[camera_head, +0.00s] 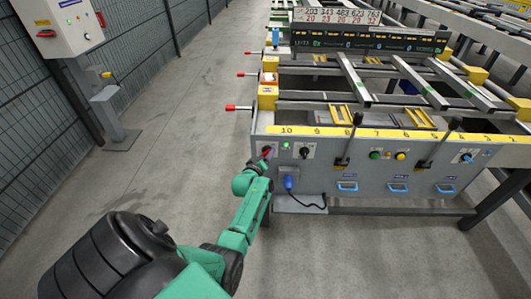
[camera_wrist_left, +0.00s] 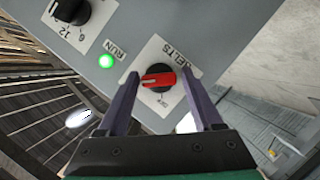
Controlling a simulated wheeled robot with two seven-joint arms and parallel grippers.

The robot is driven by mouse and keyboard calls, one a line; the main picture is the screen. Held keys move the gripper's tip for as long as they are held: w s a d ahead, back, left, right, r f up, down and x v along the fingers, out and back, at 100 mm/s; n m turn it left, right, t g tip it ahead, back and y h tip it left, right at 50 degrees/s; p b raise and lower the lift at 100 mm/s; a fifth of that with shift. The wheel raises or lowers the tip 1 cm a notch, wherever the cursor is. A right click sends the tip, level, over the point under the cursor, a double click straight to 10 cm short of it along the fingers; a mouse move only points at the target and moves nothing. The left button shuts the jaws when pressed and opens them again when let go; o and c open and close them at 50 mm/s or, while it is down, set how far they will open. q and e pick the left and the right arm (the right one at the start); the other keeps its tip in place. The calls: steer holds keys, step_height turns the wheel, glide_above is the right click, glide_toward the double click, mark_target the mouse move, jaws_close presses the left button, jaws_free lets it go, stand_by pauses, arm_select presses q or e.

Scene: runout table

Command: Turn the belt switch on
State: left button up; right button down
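The belt switch is a red rotary knob (camera_wrist_left: 158,81) on a white plate marked "BELTS", seen in the left wrist view. It sits at the left end of the grey control panel (camera_head: 325,180); in the head view its plate (camera_head: 267,148) shows just above my gripper. My left gripper (camera_wrist_left: 160,92) is open, with one finger on each side of the knob; I cannot tell whether either finger touches it. The knob's handle lies roughly crosswise between the fingers. In the head view the left gripper (camera_head: 262,166) is at the panel's left end. My right gripper is not in view.
A green "RUN" light (camera_wrist_left: 106,61) is lit beside the switch. A black rotary knob (camera_wrist_left: 72,10) is near it. Black levers (camera_head: 350,138) stick out from the panel further right. A blue plug (camera_head: 289,183) with a cable hangs below.

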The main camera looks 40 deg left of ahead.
arm_select(q)
steer(key=shift+o, duration=0.3)
steer(key=p+v, duration=0.2)
steer(key=v, duration=1.2)
steer(key=shift+s+p, duration=0.25)
steer(key=shift+p, duration=0.1)
steer(key=shift+r, duration=0.1)
